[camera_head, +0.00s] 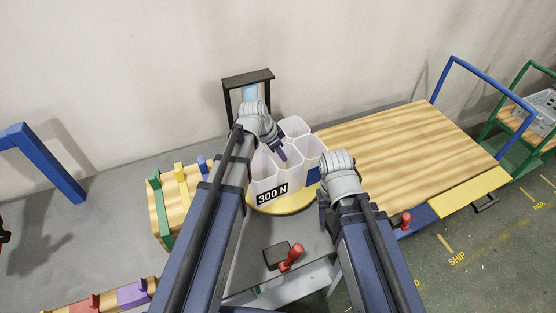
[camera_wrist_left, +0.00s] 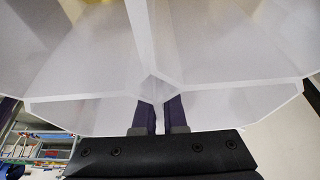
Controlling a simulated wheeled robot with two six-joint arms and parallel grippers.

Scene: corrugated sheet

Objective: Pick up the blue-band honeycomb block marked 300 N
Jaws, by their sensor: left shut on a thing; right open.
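My left gripper (camera_head: 281,152) is at the block's top and shut on a cell wall. In the left wrist view the fingers (camera_wrist_left: 160,115) meet at the cell walls (camera_wrist_left: 210,80). My right gripper (camera_head: 323,212) is open beside the block's right side, its fingers partly hidden.
A dark-framed stand (camera_head: 248,78) is behind the block. A wooden-topped cart (camera_head: 400,145) with a blue handle stands right. A wooden rack (camera_head: 160,215) with coloured clamps is left. A red-handled tool (camera_head: 291,258) lies in front on the grey bench.

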